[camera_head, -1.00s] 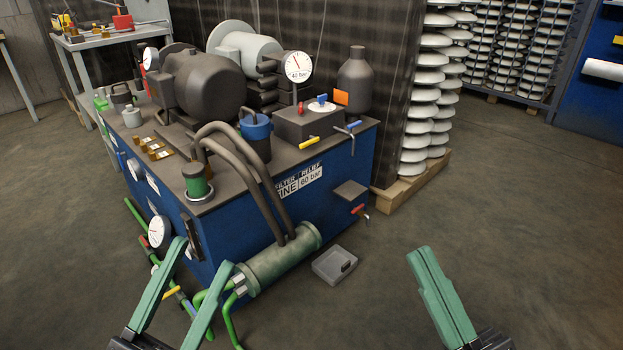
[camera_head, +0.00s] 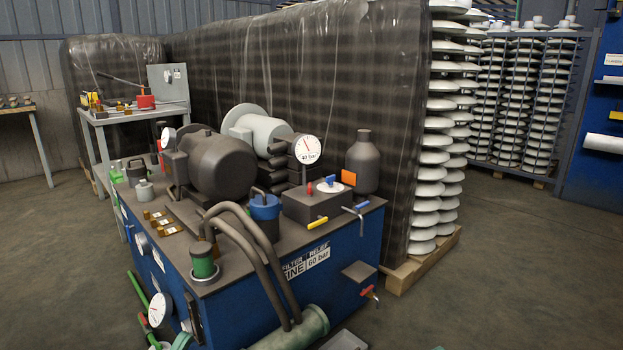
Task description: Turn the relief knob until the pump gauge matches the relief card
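On the block are a blue knob (camera_head: 330,181) on a white disc and a small red knob (camera_head: 310,188); I cannot tell which is the relief knob.
A dark bottle (camera_head: 363,162) and orange tag (camera_head: 348,177) stand near the knobs. Wrapped stacks rise behind; floor is clear at right.

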